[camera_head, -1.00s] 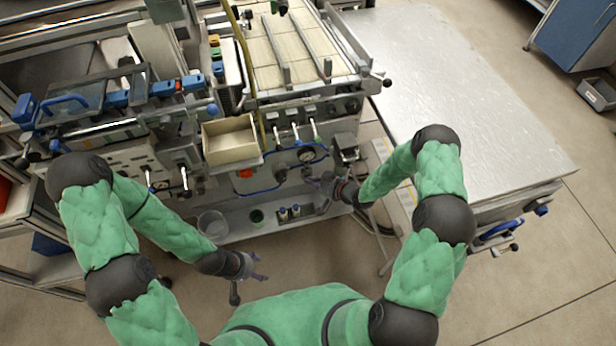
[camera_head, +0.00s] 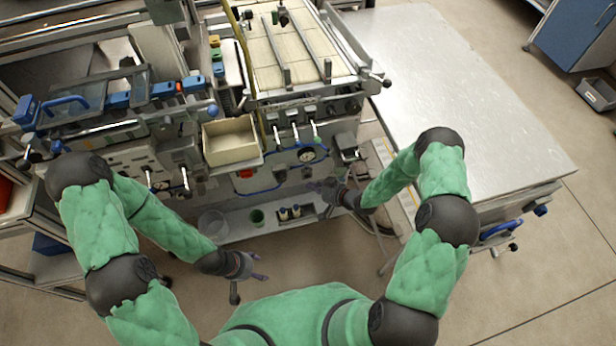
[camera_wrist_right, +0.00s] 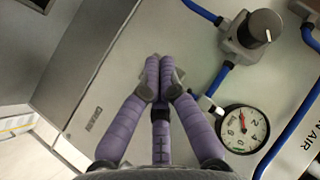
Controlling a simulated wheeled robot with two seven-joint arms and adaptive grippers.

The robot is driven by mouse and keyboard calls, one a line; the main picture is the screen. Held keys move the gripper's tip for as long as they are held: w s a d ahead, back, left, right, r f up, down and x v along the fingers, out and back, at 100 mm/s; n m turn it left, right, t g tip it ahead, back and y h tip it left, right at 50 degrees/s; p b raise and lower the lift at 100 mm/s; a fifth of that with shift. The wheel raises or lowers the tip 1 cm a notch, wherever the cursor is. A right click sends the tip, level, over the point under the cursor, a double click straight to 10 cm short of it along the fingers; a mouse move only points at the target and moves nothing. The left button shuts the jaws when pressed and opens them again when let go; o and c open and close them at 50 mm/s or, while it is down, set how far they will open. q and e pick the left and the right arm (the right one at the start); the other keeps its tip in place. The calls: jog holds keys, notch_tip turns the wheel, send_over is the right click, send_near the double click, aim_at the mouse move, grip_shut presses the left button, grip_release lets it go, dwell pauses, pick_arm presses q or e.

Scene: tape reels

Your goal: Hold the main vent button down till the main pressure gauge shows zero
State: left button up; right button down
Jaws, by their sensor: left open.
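My right gripper (camera_head: 318,187) is in front of the machine's lower front panel. In the right wrist view its purple fingers (camera_wrist_right: 163,72) are close together at the tips over the grey panel. A worn label (camera_wrist_right: 94,119) is on the panel left of the fingers. I cannot make out the vent button; the fingers may hide it. A round white gauge (camera_wrist_right: 243,129) is right of the fingers; its needle points up in the picture and the reading is unclear. The head view also shows this gauge (camera_head: 307,154). My left gripper (camera_head: 257,268) is open and empty, low in front of the machine.
A black knob (camera_wrist_right: 259,27) and blue hoses (camera_wrist_right: 218,78) are near the gauge. A cream bin (camera_head: 230,140) sits on the machine's front. A lower shelf (camera_head: 240,228) holds clear and green cups. A metal table (camera_head: 470,95) stands right.

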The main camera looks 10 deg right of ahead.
jog(key=shift+s+p, duration=0.35)
jog(key=shift+s, duration=1.85)
jog(key=s+a+m+g+h, duration=0.1)
jog(key=s+g, duration=0.3)
jog(key=s, duration=0.6)
jog(key=s+a+m+g+h, duration=0.2)
jog(key=s+a+g+h, duration=0.1)
jog(key=s, duration=0.7)
jog(key=shift+s+a+r+g, duration=0.3)
jog(key=shift+a+r+g, duration=0.15)
jog(key=shift+a+g, duration=0.45)
jog(key=shift+d, duration=0.15)
